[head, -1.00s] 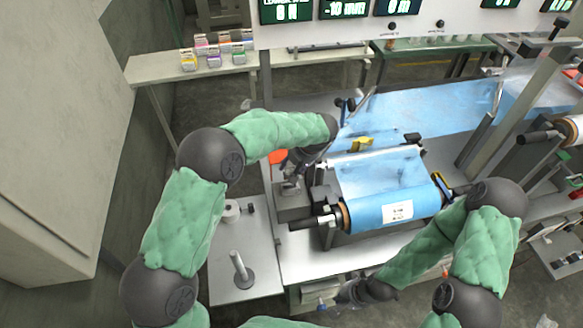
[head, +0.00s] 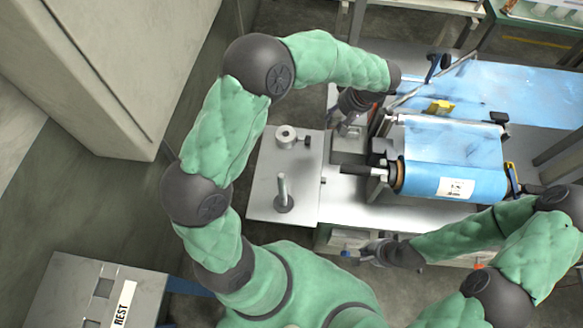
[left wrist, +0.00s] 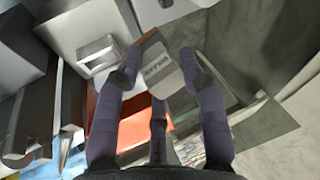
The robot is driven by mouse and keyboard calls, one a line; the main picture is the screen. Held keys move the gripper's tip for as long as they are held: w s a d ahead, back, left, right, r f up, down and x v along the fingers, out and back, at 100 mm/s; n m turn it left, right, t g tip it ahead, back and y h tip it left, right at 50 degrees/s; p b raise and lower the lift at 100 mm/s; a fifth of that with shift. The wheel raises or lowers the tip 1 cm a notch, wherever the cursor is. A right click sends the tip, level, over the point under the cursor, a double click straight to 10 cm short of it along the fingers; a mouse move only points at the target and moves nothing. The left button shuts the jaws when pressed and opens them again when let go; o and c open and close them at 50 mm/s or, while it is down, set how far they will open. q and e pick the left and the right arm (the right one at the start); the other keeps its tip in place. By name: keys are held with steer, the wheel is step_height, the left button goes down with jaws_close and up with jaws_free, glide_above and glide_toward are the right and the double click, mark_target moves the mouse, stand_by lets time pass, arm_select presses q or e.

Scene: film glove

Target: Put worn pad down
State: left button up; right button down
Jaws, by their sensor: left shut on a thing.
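My left gripper (head: 350,112) is over the left end of the film machine in the head view, beside the blue film roll (head: 455,178). In the left wrist view its dark fingers (left wrist: 160,80) are shut on a small pale grey block with faint lettering, the worn pad (left wrist: 160,68). The pad is too small and covered to make out in the head view. My right gripper (head: 372,252) is low in front of the machine's front edge, pointing left; its fingers are too small to read.
A metal side table (head: 262,195) carries a ring (head: 286,136) and an upright post (head: 283,190). A grey box labelled REST (head: 75,270) stands at the lower left. An orange-red surface (left wrist: 105,125) lies below the left fingers. A tall pale cabinet (head: 120,70) stands at the upper left.

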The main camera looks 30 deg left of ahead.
mark_target(290, 171)
arm_select(q)
steer(key=s+a+f+n+g+b, duration=0.2)
steer(key=s+a+n, duration=0.4)
steer(key=s, duration=0.8)
steer(key=shift+a+f+b, duration=0.5)
steer(key=shift+a+f, duration=0.45)
steer(key=shift+a, duration=0.1)
steer(key=shift+g, duration=0.3)
step_height(290, 171, down, 10)
steer(key=b, duration=0.3)
steer(key=shift+r, duration=0.2)
steer(key=shift+b, duration=0.3)
steer(key=o, duration=1.2)
steer(key=shift+s, duration=0.1)
